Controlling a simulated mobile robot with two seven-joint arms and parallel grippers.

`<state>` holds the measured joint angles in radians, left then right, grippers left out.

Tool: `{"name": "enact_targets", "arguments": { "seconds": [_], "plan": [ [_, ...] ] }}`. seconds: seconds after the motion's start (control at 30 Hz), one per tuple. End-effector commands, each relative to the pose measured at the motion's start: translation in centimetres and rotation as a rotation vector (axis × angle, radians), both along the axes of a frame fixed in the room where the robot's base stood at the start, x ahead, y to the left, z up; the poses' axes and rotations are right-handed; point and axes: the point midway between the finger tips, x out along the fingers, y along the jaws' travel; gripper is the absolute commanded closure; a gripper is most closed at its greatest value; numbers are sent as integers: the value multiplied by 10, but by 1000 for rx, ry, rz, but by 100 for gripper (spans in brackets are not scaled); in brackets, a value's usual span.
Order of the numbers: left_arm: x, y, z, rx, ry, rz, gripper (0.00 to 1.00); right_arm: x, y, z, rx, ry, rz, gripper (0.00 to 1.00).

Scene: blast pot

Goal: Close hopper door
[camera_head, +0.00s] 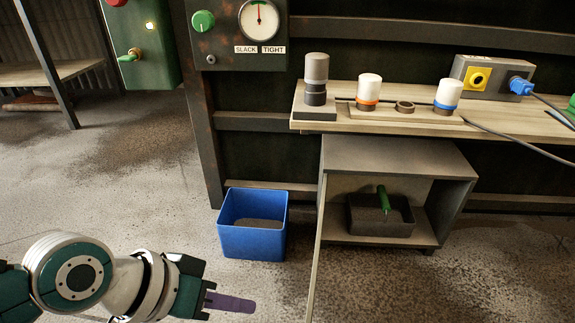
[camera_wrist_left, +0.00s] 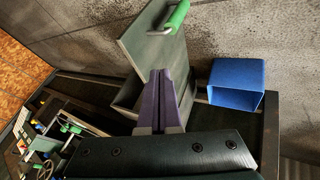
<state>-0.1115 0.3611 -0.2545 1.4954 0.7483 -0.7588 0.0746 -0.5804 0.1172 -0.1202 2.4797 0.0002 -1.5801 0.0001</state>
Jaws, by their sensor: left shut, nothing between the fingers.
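The hopper door stands swung open. In the head view it shows nearly edge-on as a thin pale strip (camera_head: 318,245) at the left front of the grey cabinet (camera_head: 400,158). In the left wrist view the door (camera_wrist_left: 150,48) is a flat grey panel with a green bar handle (camera_wrist_left: 176,17) near its outer end. My left gripper (camera_head: 232,302), with purple fingers, is low and left of the door in the head view. Its fingers (camera_wrist_left: 166,95) are shut and empty, and in the left wrist view they overlap the door panel; I cannot tell if they touch. My right gripper is out of view.
A blue bin (camera_head: 252,240) stands on the floor left of the cabinet. Inside the cabinet sits a dark tray (camera_head: 365,222) with a green-handled tool. A wooden shelf (camera_head: 425,122) above holds several fittings. A green control box (camera_head: 145,45) is at upper left.

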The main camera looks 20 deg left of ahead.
Motion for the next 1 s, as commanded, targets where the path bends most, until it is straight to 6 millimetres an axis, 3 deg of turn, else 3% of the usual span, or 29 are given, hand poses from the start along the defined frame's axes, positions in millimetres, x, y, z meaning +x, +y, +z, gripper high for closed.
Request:
{"name": "enact_targets", "arguments": {
  "seconds": [0.03,0.23,0.5,1.0],
  "plan": [
    [6,-5,-18,-4,-1,1,100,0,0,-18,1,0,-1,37],
    [25,-22,-50,-1,-2,-1,100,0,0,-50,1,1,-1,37],
    [31,-55,-42,-1,-2,-1,100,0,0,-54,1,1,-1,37],
    [31,-60,-41,0,0,2,100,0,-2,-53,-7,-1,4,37]
  ]
}}
